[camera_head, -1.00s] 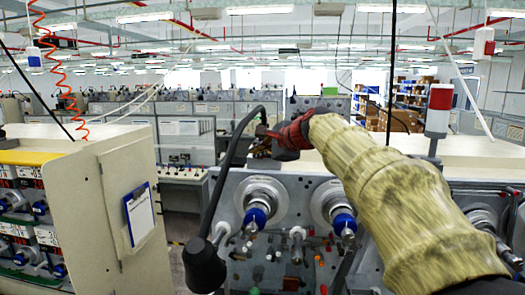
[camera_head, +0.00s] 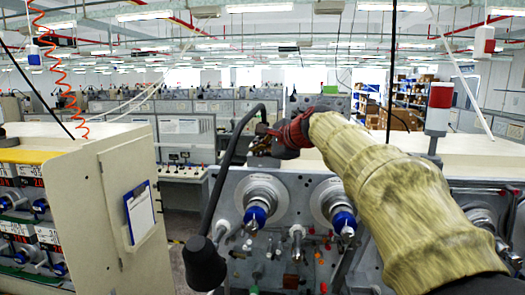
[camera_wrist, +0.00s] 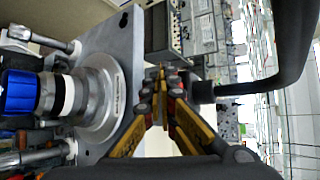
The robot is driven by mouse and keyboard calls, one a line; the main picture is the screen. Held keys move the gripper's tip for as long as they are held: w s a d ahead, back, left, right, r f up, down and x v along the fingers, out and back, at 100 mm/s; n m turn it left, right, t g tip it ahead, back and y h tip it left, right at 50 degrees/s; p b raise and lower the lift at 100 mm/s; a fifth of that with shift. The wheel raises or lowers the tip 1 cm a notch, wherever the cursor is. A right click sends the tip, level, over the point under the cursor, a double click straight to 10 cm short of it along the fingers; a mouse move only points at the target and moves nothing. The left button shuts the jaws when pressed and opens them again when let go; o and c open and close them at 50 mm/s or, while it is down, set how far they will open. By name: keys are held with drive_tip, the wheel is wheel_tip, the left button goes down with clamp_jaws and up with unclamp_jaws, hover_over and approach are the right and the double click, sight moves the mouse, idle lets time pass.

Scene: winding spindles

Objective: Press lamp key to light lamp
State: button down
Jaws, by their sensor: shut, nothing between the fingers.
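The lamp (camera_head: 203,262) is black, with a long curved neck; its head hangs at the lower left in the head view and shows no visible glow. The upper end of its neck arches close to my gripper (camera_head: 260,138). In the wrist view my gripper (camera_wrist: 162,72) has its yellow fingers together at the tips, with nothing between them. A black lamp arm (camera_wrist: 293,52) runs down the right side there and ends in a dark cylindrical fitting (camera_wrist: 203,92) right beside the fingertips. I cannot tell whether they touch. The lamp key is not clearly visible.
A machine panel (camera_head: 290,195) with two blue-tipped spindles (camera_head: 255,216) stands below my gripper. One blue-tipped spindle (camera_wrist: 38,92) is close at left in the wrist view. A cream cabinet (camera_head: 125,205) with a clipboard stands at left. A red-and-white signal light (camera_head: 438,108) stands at right.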

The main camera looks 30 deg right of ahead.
drive_tip(key=shift+w+d, duration=0.1)
idle(0.4)
drive_tip(key=shift+w+d, duration=0.15)
drive_tip(key=shift+w, duration=0.1)
drive_tip(key=shift+w+d+p, duration=0.25)
drive_tip(key=shift+w+p, duration=0.1)
drive_tip(key=shift+p, duration=0.05)
idle(0.8)
drive_tip(key=shift+s+a, duration=0.1)
idle(0.4)
drive_tip(key=shift+s+a+b, duration=0.3)
drive_tip(key=shift+s+a, duration=0.1)
drive_tip(key=shift+s, duration=0.2)
drive_tip(key=shift+s+a+b, duration=0.2)
drive_tip(key=shift+s+a, duration=0.25)
drive_tip(key=shift+s, duration=0.25)
drive_tip(key=shift+s+a+b, duration=0.2)
drive_tip(key=shift+s+a, duration=0.3)
drive_tip(key=shift+s, duration=0.25)
drive_tip(key=shift+s+a+b, duration=0.2)
drive_tip(key=shift+s+a, duration=0.25)
drive_tip(key=shift+s, duration=0.25)
